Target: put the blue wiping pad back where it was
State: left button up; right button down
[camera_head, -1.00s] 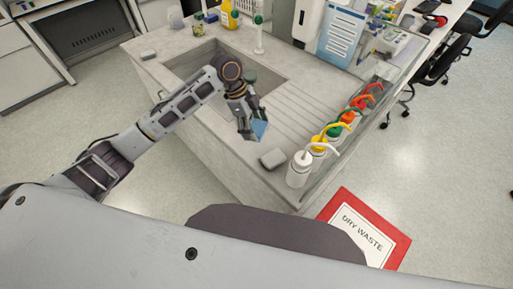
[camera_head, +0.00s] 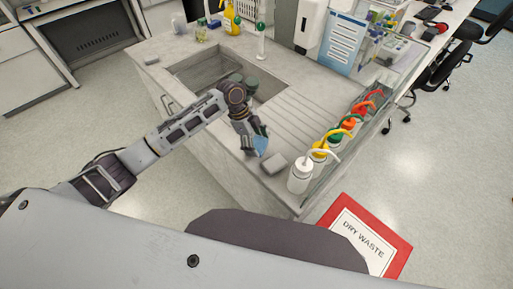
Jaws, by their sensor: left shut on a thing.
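The blue wiping pad (camera_head: 261,146) is between the fingers of my left gripper (camera_head: 256,143), near the front edge of the sink counter. My left gripper is shut on it. The pad is partly hidden by the fingers, and I cannot tell whether it touches the counter. A grey block (camera_head: 274,165) lies on the counter just right of and below the pad. My right gripper is out of view.
The sink basin (camera_head: 205,68) lies behind my left arm, with ribbed drainboard (camera_head: 305,110) to its right. Several wash bottles, the nearest white (camera_head: 299,178), line the counter's right edge. A red dry waste bin (camera_head: 393,238) stands below. Another grey block (camera_head: 152,60) lies at far left.

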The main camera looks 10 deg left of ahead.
pick_arm(q)
jog(key=shift+f, duration=0.1)
jog(key=shift+f, duration=1.75)
jog(key=shift+f, duration=0.15)
jog(key=o, duration=1)
jog(key=v, duration=1.2)
jog(key=shift+d, duration=0.15)
